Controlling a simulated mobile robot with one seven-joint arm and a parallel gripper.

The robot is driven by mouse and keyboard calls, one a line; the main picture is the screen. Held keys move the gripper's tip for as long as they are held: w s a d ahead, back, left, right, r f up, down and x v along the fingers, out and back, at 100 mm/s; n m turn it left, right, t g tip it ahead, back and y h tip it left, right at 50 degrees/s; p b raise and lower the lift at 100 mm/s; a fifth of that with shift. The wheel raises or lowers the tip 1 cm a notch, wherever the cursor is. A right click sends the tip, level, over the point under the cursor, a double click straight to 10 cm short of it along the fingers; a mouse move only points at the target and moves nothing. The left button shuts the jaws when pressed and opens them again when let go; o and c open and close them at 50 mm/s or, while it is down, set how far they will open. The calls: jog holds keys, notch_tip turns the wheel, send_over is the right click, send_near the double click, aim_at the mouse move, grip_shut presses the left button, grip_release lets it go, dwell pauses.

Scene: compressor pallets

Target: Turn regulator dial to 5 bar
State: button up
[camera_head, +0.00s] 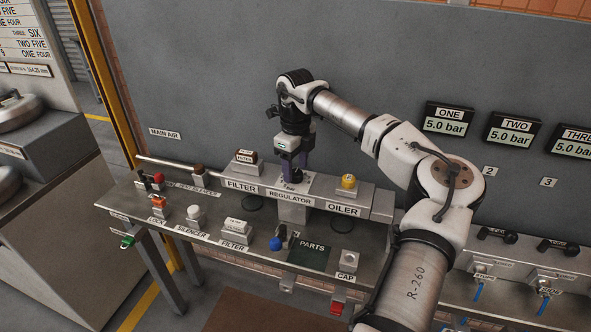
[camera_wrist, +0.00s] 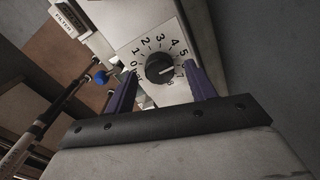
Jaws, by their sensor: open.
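The regulator dial (camera_wrist: 159,68) is a round black knob on a pale plate with a printed number scale in bar, shown in the wrist view. A light pointer mark on the knob seems to face right, toward the 5-to-7 side; I cannot read it exactly. In the head view the knob (camera_head: 296,177) sits on top of the block labelled REGULATOR, partly hidden by my fingers. My gripper (camera_head: 296,168) points down over it. In the wrist view, its two purple fingers (camera_wrist: 160,78) stand apart on either side of the knob, with visible gaps.
The FILTER block (camera_head: 243,170) stands left of the regulator and the OILER block with a yellow knob (camera_head: 349,182) stands right. Loose parts lie on the front bench, including a blue-ended part (camera_head: 276,243). Wall displays ONE (camera_head: 445,122) and TWO (camera_head: 511,132) read 5.0 bar.

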aim_at(295, 172)
notch_tip(295, 172, up, 13)
jog(key=b, duration=0.2)
jog(key=shift+f, duration=0.2)
